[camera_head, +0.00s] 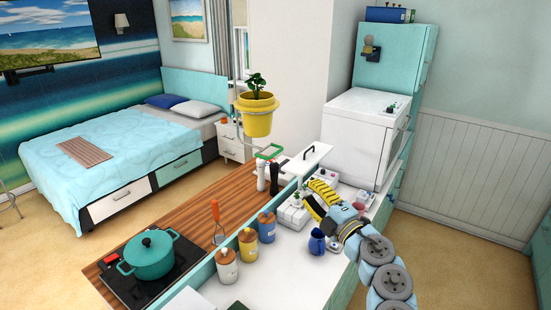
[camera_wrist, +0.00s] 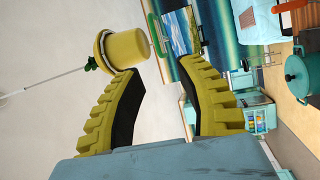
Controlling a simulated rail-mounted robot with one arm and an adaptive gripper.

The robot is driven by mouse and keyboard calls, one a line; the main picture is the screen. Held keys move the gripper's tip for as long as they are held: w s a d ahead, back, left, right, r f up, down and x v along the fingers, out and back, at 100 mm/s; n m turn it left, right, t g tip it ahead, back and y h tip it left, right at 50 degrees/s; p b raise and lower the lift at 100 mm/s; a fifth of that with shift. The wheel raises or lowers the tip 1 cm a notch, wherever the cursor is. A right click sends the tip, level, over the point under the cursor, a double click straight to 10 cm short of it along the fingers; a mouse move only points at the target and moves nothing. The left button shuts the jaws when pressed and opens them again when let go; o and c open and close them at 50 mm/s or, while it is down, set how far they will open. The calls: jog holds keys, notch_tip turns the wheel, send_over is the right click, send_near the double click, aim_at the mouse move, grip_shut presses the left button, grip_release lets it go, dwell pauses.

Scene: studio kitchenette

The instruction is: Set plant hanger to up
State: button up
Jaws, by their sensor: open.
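The plant hanger is a yellow pot (camera_head: 257,120) with a leafy green plant, hanging upright above the counter in the head view. A thin bracket below it carries a green rectangular handle (camera_head: 269,152). In the wrist view the pot (camera_wrist: 127,48) appears sideways beyond one finger, and the green handle (camera_wrist: 156,36) shows between and beyond the fingertips. My gripper (camera_head: 312,194) is over the white counter, to the right of and below the handle in the head view. Its yellow ribbed fingers (camera_wrist: 160,68) are spread apart, empty and not touching the hanger.
Black-and-white bottles (camera_head: 267,176) stand beneath the handle. A white oven (camera_head: 361,137) is behind my gripper. The air around the handle looks clear.

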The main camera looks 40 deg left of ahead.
aim_at(275, 153)
jog(key=shift+r+x, duration=0.2)
jog(key=shift+x, duration=2.65)
jog(key=shift+r+x, duration=0.15)
jog(key=shift+x, duration=2.7)
jog(key=shift+r+x, duration=0.2)
jog(key=shift+x, duration=2.7)
jog(key=shift+s, duration=0.2)
grip_shut()
